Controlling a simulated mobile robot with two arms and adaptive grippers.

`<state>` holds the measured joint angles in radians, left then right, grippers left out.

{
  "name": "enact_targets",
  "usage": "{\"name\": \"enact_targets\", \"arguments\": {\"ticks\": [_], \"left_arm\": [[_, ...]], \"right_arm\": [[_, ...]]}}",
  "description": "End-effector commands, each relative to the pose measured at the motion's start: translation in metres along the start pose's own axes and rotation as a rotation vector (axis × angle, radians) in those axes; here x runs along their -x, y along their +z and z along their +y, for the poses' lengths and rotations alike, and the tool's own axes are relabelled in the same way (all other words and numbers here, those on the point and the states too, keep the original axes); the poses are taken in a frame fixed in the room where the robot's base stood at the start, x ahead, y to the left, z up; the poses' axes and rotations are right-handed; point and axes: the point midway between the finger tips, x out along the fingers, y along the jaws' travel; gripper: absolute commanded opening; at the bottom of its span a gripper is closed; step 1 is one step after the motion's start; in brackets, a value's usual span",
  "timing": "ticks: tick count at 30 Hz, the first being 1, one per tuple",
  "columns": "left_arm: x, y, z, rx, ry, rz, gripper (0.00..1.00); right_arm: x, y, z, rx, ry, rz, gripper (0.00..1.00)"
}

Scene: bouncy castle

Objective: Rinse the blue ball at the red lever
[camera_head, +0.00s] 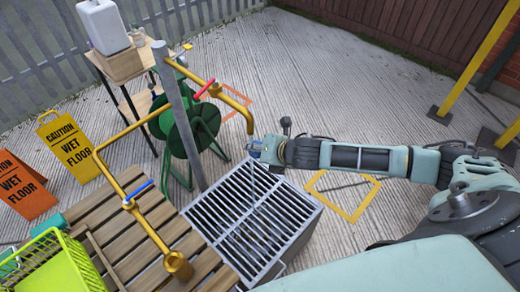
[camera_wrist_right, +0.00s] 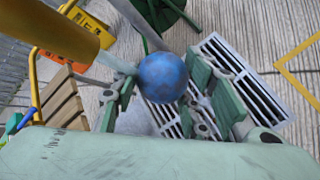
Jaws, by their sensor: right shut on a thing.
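The blue ball (camera_wrist_right: 163,78) is between the fingers of my right gripper (camera_wrist_right: 160,92), which is shut on it. In the head view my right gripper (camera_head: 268,151) reaches in from the right, with a little of the ball (camera_head: 254,148) showing. The ball is just below the downturned mouth of the yellow spout (camera_head: 250,124), above the drain grate. The red lever (camera_head: 204,88) sits on that yellow pipe, up and left of the gripper. A pale patch shows between spout and ball in the wrist view; I cannot tell if it is water. My left gripper is out of view.
The metal drain grate (camera_head: 236,254) lies below. A blue lever (camera_head: 138,190) is on a second yellow pipe (camera_head: 110,176) over a wooden slatted bench (camera_head: 118,236). A lime crate (camera_head: 80,268), wet-floor signs (camera_head: 70,148) and a green hose reel (camera_head: 180,140) stand left. Open floor lies behind.

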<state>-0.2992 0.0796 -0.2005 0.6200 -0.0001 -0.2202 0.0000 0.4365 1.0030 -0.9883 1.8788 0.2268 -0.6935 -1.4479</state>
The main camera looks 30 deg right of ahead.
Motion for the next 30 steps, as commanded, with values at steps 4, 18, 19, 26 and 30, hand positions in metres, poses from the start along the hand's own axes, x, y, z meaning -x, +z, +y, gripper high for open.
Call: {"name": "enact_targets", "arguments": {"ticks": [4,18,19,26,30], "left_arm": [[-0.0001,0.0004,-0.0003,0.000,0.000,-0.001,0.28],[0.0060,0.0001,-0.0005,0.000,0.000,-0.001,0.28],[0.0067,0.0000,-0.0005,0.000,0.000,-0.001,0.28],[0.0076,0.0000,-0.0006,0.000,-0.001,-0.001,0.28],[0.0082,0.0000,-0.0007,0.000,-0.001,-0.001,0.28]], "right_arm": [[0.0000,0.0000,0.0001,0.000,0.000,0.000,0.23],[0.0006,0.0061,-0.0056,0.000,-0.002,0.000,0.23],[0.0006,0.0068,-0.0064,0.000,-0.002,0.000,0.23],[-0.0003,0.0081,-0.0087,0.000,0.001,0.000,0.23],[-0.0001,0.0078,-0.0080,0.000,0.001,0.000,0.23]]}}
